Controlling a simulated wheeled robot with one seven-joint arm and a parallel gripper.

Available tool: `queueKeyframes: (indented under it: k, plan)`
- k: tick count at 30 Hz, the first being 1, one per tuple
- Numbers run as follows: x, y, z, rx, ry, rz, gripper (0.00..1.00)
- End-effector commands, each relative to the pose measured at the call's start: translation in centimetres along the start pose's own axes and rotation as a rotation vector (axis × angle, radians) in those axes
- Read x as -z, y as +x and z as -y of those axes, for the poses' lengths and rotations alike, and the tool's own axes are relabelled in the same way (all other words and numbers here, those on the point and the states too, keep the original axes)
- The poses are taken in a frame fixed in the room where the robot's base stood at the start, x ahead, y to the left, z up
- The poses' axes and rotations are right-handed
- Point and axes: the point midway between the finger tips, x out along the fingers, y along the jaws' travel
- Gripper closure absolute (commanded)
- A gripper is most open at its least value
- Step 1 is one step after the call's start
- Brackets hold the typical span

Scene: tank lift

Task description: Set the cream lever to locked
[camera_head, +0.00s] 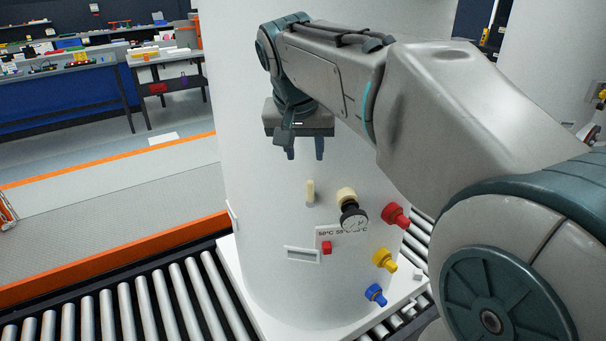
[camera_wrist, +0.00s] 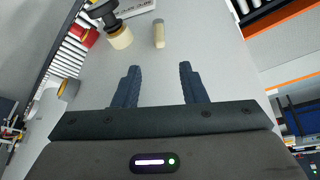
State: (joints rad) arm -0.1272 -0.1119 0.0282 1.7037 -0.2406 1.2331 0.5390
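The cream lever (camera_head: 310,191) is a short peg on the front of the white tank (camera_head: 270,200), standing upright in the head view. In the wrist view the lever (camera_wrist: 159,34) lies beyond my fingertips, roughly in line with the gap between them. My gripper (camera_head: 305,153) is above the lever in the head view, apart from it, with its fingers pointing down. It is open and empty, as the wrist view of my gripper (camera_wrist: 160,70) shows. No lock marking is readable near the lever.
Red (camera_head: 396,215), yellow (camera_head: 384,260) and blue (camera_head: 375,294) fittings stick out farther right. A label plate with a red block (camera_head: 327,248) is below. Roller conveyors (camera_head: 130,310) flank the tank.

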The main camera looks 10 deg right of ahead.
Motion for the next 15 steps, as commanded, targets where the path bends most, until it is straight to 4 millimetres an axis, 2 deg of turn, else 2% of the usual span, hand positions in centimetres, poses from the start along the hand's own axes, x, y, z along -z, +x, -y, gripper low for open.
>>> queueKeyframes:
  k: [9,15]
  plan:
    - [-0.1,6.8,-0.1,-0.003,-0.001,0.006,0.62]
    - [0.0,10.2,-0.1,-0.001,0.0,0.003,0.62]
